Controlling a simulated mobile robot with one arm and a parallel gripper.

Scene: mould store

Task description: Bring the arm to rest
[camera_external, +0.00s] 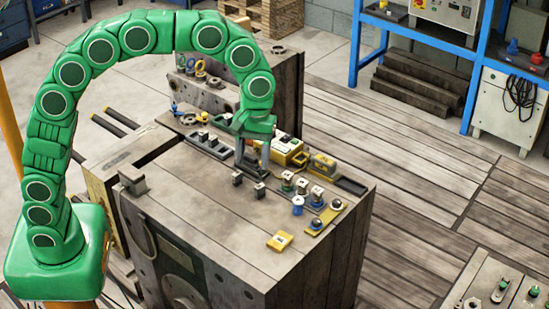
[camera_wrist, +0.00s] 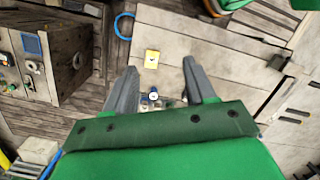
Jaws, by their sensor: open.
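My green arm arches over a wooden-topped bench block (camera_external: 205,225) in the external view. My gripper (camera_external: 252,165) points down above the bench top, behind two small dark blocks (camera_external: 260,190). In the wrist view my gripper (camera_wrist: 161,68) has its two grey fingers spread apart, with nothing held between them. A yellow tile (camera_wrist: 152,59) and a blue spool (camera_wrist: 154,95) show beyond and between the fingers, on the surface below. The exact gap between the fingertips and the bench top is hard to tell.
Close to the gripper are a yellow box (camera_external: 292,152), a blue spool (camera_external: 298,205), a yellow plate with knobs (camera_external: 325,219) and a dark rail (camera_external: 207,145). The yellow tile (camera_external: 279,241) lies near the front. A blue rack (camera_external: 470,60) stands behind.

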